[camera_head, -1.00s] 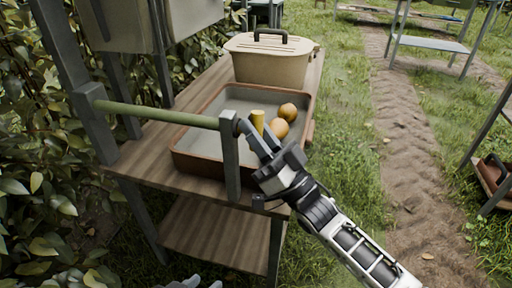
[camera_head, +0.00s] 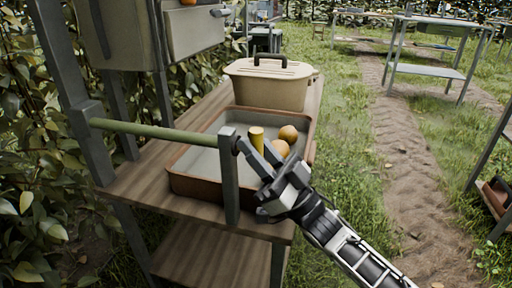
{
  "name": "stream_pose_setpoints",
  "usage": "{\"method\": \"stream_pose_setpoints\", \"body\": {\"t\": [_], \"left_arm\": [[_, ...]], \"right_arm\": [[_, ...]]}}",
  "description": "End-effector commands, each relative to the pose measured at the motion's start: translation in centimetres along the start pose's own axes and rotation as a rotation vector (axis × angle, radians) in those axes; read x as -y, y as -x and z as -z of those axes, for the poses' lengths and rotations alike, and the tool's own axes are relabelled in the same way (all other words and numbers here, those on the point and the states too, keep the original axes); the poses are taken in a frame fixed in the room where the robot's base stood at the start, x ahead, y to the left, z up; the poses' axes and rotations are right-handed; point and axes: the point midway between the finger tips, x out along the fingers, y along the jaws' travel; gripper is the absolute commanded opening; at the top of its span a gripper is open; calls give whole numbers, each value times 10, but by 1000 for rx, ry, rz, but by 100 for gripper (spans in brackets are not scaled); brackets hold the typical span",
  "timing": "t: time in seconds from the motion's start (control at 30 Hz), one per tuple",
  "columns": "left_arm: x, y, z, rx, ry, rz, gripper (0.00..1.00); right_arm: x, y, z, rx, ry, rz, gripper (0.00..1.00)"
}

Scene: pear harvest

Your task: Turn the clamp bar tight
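A green bar (camera_head: 160,131) runs level from the grey post on the left to a shorter grey upright (camera_head: 229,180) at the table's front right. A small dark end piece (camera_head: 237,146) shows at the bar's right end, just past the upright. My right gripper (camera_head: 256,147) reaches in from the lower right, beside this end. Its two dark fingers look apart, one tip close to or touching the dark end piece. I cannot tell exact contact. My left gripper is not in view.
A lidded beige box (camera_head: 268,88) stands behind. Grass and a dirt path (camera_head: 400,180) lie to the right.

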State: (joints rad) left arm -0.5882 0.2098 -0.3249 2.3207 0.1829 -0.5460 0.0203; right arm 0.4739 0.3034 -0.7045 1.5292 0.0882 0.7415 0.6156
Motion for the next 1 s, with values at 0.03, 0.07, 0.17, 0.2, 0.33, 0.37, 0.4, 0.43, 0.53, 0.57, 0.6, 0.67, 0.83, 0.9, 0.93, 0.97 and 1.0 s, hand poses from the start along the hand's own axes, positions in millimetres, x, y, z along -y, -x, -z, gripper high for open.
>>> {"method": "stream_pose_setpoints", "body": {"t": [0.03,0.07,0.17,0.2,0.33,0.37,0.4,0.43,0.53,0.57,0.6,0.67,0.83,0.9,0.93,0.97,1.0], "left_arm": [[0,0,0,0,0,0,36],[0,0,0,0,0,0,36],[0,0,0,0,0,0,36],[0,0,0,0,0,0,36],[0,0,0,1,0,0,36],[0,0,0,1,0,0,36],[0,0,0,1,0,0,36],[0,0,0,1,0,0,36],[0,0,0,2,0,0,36],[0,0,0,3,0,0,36],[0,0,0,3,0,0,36],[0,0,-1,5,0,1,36],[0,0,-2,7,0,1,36],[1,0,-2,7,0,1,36],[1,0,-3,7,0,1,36],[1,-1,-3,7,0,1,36],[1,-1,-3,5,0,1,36]], "right_arm": [[0,1,0,2,3,0,36],[0,1,0,2,2,0,43],[0,0,0,1,1,0,43],[0,0,0,1,1,0,43],[0,0,0,0,0,-1,43],[0,1,0,1,0,-1,43],[0,3,0,1,-1,-2,43],[0,5,0,2,-1,-2,43],[-1,17,-1,3,-1,-3,43],[-1,23,-1,4,-1,-4,43],[0,31,-1,5,-1,-4,43],[-1,45,-1,5,-1,-4,43],[0,88,-1,7,-1,-4,43],[0,104,-1,6,0,-4,43],[0,111,-1,6,0,-3,43],[-1,117,-1,5,0,-4,43],[-1,125,-1,5,0,-4,43]]}}
